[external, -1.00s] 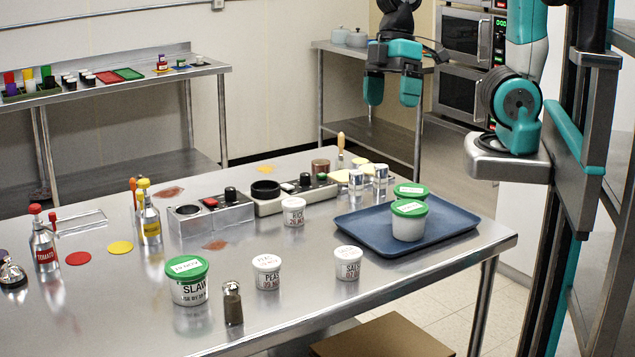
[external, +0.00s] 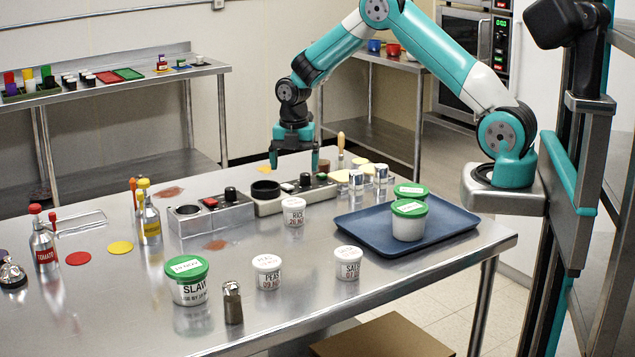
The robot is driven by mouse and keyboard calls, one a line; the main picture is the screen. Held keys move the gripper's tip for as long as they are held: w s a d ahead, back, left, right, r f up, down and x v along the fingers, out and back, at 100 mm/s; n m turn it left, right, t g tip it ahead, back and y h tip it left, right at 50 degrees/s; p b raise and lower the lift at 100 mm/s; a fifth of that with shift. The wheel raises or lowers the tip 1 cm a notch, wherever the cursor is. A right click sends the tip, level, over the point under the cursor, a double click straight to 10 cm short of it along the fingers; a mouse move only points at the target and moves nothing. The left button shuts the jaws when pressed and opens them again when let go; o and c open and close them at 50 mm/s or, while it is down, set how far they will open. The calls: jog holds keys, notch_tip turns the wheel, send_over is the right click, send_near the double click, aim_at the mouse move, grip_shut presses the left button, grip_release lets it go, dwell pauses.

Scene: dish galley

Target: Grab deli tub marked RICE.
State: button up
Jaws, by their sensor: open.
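The deli tub marked RICE (external: 294,212) is a small white tub with a white lid. It stands upright on the steel table in the external view, just in front of the grey control box. My gripper (external: 294,165) is open and empty, pointing down above and behind the tub in the picture. Its two teal fingers are apart and do not touch the tub.
Tubs marked PEAS (external: 267,273), SALSA (external: 348,263) and SLAW (external: 188,281) stand nearer the front. A pepper shaker (external: 232,303) is beside SLAW. A blue tray (external: 450,222) with two green-lidded tubs lies right of RICE. A control box (external: 268,200) with knobs stands close behind RICE.

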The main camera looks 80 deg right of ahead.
aim_at(294, 201)
notch_tip(294, 201, down, 7)
jog(key=shift+f+p, duration=0.2)
jog(key=shift+p, duration=0.8)
jog(key=shift+w+a+f+p, duration=0.1)
jog(key=shift+f+p, duration=0.6)
jog(key=shift+f, duration=0.7)
jog(key=shift+a+f+p, duration=0.1)
jog(key=shift+f+p, duration=0.6)
jog(key=shift+f, duration=0.7)
jog(key=c, duration=1)
jog(key=shift+r, duration=0.1)
jog(key=shift+c, duration=0.2)
